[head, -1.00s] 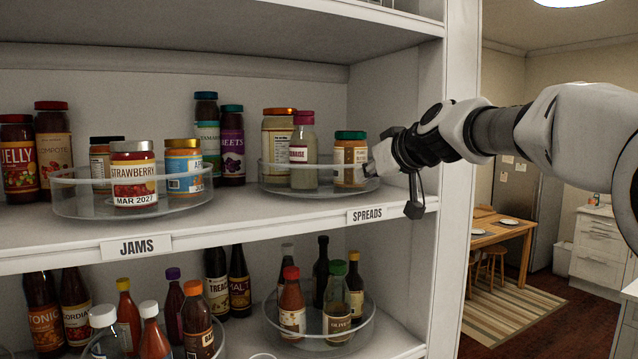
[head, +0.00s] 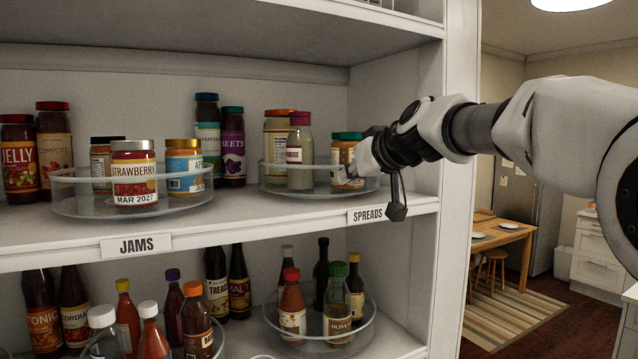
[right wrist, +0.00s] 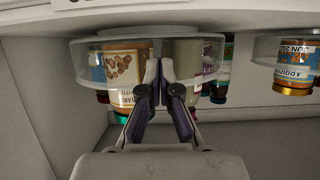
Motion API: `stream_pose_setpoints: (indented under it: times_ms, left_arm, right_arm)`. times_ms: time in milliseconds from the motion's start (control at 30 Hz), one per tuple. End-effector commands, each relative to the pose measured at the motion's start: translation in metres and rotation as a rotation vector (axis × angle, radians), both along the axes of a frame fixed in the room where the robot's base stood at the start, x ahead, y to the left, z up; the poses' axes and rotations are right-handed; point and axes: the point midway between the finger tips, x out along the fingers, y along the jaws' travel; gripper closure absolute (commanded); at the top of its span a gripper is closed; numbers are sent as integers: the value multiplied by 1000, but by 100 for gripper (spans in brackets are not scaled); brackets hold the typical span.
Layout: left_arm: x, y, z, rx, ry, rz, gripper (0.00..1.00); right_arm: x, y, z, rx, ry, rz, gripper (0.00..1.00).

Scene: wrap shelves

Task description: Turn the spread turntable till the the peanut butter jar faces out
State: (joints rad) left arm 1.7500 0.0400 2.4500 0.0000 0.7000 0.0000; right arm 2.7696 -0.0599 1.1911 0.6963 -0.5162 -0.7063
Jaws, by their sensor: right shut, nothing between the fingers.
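The clear spread turntable (head: 272,178) stands on the shelf above the SPREADS label (head: 368,215). It carries an orange-lidded jar (head: 278,135) at the back, a pink-lidded bottle (head: 300,172) at the front, and a green-lidded jar (head: 342,156) at the right. In the upside-down right wrist view, the green-lidded jar (right wrist: 123,72) has a label with brown nut-like pictures; its lettering is hard to read. My right gripper (head: 352,174) is shut and empty at the turntable's front right rim, partly covering that jar. Its fingertips (right wrist: 160,72) appear against the rim, between jar and bottle. My left gripper is out of view.
The jam turntable (head: 80,203) stands to the left on the same shelf, above the JAMS label (head: 136,245). The shelf's right upright (head: 425,120) is close beside my right arm. Bottles fill the shelf below.

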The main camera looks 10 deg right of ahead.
Motion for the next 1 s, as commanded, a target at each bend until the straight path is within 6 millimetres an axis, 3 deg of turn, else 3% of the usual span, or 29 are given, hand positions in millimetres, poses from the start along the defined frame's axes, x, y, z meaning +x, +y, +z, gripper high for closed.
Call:
stream_pose_setpoints:
  times_ms: [367,733,1000]
  left_arm:
    - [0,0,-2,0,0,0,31]
    - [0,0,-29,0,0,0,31]
    - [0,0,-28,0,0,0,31]
  right_arm:
    - [-1,3,-1,0,-1,0,100]
    - [-31,-2,-3,-1,-1,-1,100]
    - [-35,-3,0,0,0,0,100]
